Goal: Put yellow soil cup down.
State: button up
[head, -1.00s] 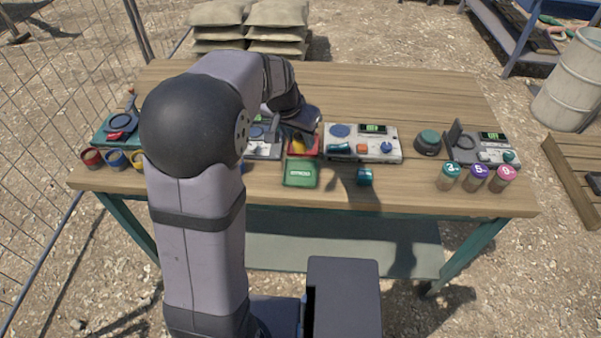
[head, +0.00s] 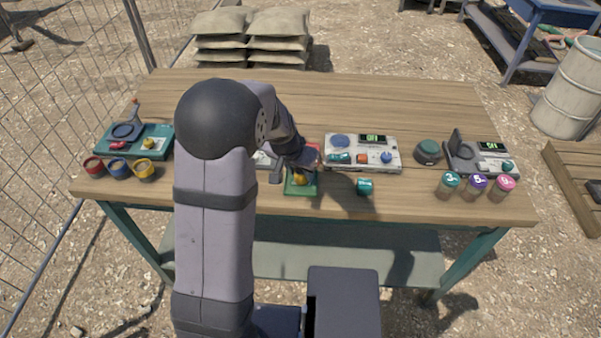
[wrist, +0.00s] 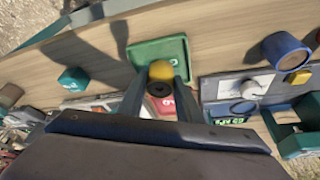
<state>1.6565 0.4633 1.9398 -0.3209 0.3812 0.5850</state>
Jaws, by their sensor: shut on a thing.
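My gripper (wrist: 160,88) is shut on a small rounded yellow thing, which I take as the yellow soil cup (wrist: 161,70); a dark round part shows just below it in the wrist view. In the head view my gripper (head: 301,170) points down, with the yellow cup (head: 300,179) at its tip over the green tray (head: 301,190). The green tray (wrist: 170,46) lies just beyond the fingertips in the wrist view. I cannot tell whether the cup touches it. A red tray (wrist: 168,106) shows partly between the fingers. Another yellow-rimmed cup (head: 143,168) stands at the table's left.
A control panel (head: 390,140) lies right of the green tray. A teal block (head: 364,187) stands near the front edge. Capped numbered jars (head: 474,186) stand at right. A blue round cup (wrist: 285,50) stands beside a dark device (wrist: 225,86). The table's back (head: 370,100) is clear.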

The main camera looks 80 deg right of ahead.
jog(key=shift+f, duration=0.6)
jog(key=shift+f, duration=0.15)
jog(key=o, duration=1.2)
jog(key=shift+r, duration=0.25)
jog(key=b+v, duration=0.1)
jog(key=v, duration=1.1)
jog(key=shift+a+f, duration=0.1)
